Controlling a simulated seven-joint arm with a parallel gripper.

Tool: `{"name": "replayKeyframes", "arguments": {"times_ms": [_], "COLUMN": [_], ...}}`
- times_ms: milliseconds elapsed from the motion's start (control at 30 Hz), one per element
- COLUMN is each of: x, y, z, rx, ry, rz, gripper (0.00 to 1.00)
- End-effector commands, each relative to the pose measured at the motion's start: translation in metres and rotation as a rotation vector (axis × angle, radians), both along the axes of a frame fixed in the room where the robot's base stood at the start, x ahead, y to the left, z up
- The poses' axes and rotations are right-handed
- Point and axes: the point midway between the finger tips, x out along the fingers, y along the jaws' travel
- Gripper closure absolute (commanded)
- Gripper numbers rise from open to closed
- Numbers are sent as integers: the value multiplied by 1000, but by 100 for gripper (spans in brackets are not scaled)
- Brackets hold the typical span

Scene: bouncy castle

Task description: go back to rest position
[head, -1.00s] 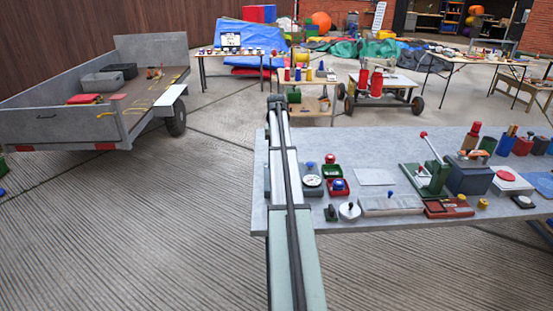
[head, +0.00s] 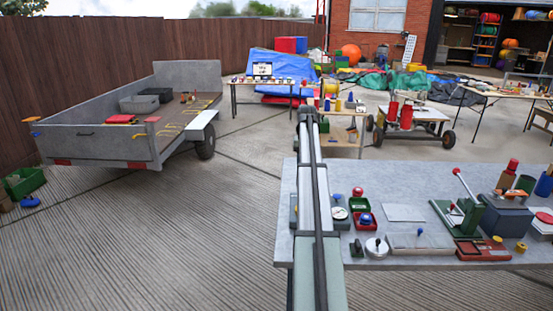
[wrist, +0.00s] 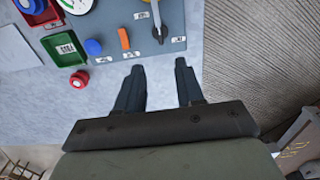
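My arm reaches forward over the left end of the grey table (head: 403,213) in the head view. My gripper (wrist: 157,72) shows in the wrist view with its two dark fingers apart and nothing between them. The fingers point toward a grey control panel (wrist: 110,25) with a blue knob, an orange switch and a lever. The fingertips appear just short of the panel's edge; I cannot tell their height above the table. In the head view the fingers cannot be made out at the far end of the arm.
Beside the panel lie a green tray (wrist: 64,48) and a red button (wrist: 79,79). A grey trailer (head: 97,142) stands at the left. Concrete floor is clear between trailer and table.

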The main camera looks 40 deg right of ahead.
Motion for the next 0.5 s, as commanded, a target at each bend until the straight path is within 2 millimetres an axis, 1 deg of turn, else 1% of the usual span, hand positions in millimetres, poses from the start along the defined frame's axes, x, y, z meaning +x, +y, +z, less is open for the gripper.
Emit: {"name": "replayKeyframes", "arguments": {"times_ms": [200,267,367,467,500], "x": [0,1,6,16,21], "y": [0,4,22,57,75], "z": [0,-3,-17,-44,-58], "rx": [0,0,1,2,1], "ry": [0,0,1,2,1], "rz": [0,4,23,61,81], "gripper": [63,63,63,63,63]}}
